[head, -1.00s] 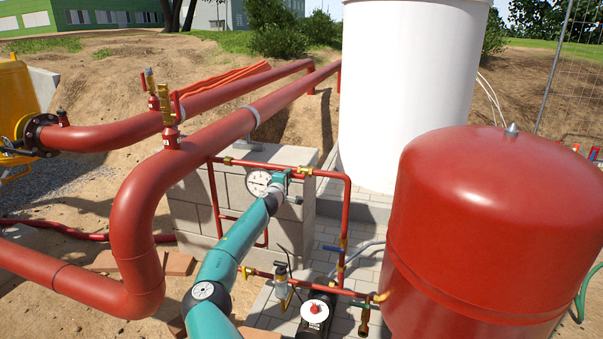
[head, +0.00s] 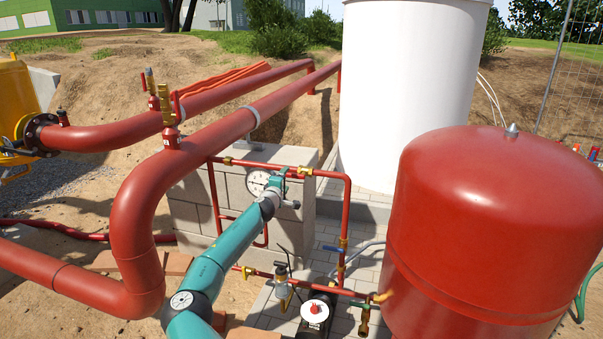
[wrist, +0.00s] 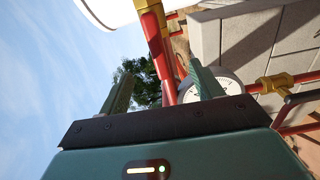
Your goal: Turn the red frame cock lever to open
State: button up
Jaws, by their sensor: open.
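The brass cock (head: 303,171) sits on the top bar of the red pipe frame in the head view, just right of my gripper (head: 284,186). My gripper (wrist: 160,92) is open, with one finger on each side of a gap. Red pipe shows in that gap, and no thing is clearly held. In the head view my gripper hides part of the frame.
A round gauge (head: 257,182) sits close beside my gripper; it also shows behind the right finger in the wrist view (wrist: 226,88). Grey blocks (head: 185,200) stand behind the frame. A red tank (head: 480,230) stands right, a white tank (head: 405,90) behind.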

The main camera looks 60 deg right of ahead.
jog(key=shift+s+a, duration=0.2)
jog(key=shift+a, duration=0.75)
jog(key=shift+s+a, duration=0.15)
jog(key=shift+a, duration=0.8)
jog(key=shift+a, duration=0.1)
jog(key=s+a, duration=0.2)
jog(key=a, duration=1.1)
jog(key=shift+a, duration=0.25)
jog(key=shift+s, duration=0.15)
